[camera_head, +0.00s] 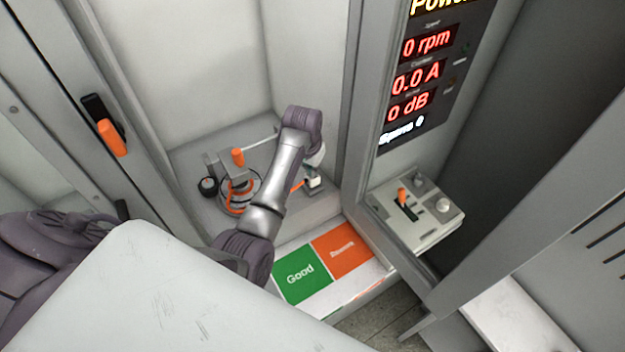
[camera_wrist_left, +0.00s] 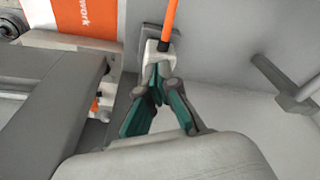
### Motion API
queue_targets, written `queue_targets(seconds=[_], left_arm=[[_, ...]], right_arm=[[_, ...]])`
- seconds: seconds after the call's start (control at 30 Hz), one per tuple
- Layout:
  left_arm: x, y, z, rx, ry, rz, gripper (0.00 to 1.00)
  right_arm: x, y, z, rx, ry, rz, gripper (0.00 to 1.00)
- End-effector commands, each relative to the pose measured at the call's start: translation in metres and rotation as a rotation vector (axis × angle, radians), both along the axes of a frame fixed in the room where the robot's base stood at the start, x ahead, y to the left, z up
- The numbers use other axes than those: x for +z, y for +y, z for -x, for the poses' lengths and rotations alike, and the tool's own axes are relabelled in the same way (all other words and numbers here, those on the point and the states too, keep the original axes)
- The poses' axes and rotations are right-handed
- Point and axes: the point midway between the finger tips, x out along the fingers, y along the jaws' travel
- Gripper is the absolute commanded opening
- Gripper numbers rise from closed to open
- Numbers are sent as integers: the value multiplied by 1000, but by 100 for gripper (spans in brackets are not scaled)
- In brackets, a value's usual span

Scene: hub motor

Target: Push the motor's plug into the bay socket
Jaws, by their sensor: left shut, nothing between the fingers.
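The motor (camera_head: 240,195) sits on the bay floor at the left, with orange cable around it. The white plug (camera_wrist_left: 157,58) is on the end of an orange cable (camera_wrist_left: 170,20). It stands against a grey block (camera_wrist_left: 143,22), seemingly the bay socket; how deep it sits I cannot tell. In the head view the plug (camera_head: 314,182) shows small, just below my wrist. My left gripper (camera_wrist_left: 158,84) is shut and empty, its fingertips together right at the plug's near end. My forearm partly covers the gripper in the head view. My right gripper is out of view.
A green Good pad (camera_head: 300,274) and an orange Rework pad (camera_head: 343,248) lie in front of the bay. A control box (camera_head: 430,228) with an orange lever stands right, beyond a grey post. A grey bar (camera_wrist_left: 282,82) projects at the right of the wrist view.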

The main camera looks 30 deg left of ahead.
Motion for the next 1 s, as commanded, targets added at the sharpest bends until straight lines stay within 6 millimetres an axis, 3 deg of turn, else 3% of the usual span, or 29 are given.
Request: queue_targets(seconds=[1.0], left_arm=[[-3,0,1,0,1,0,0]], right_arm=[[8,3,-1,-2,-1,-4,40]])
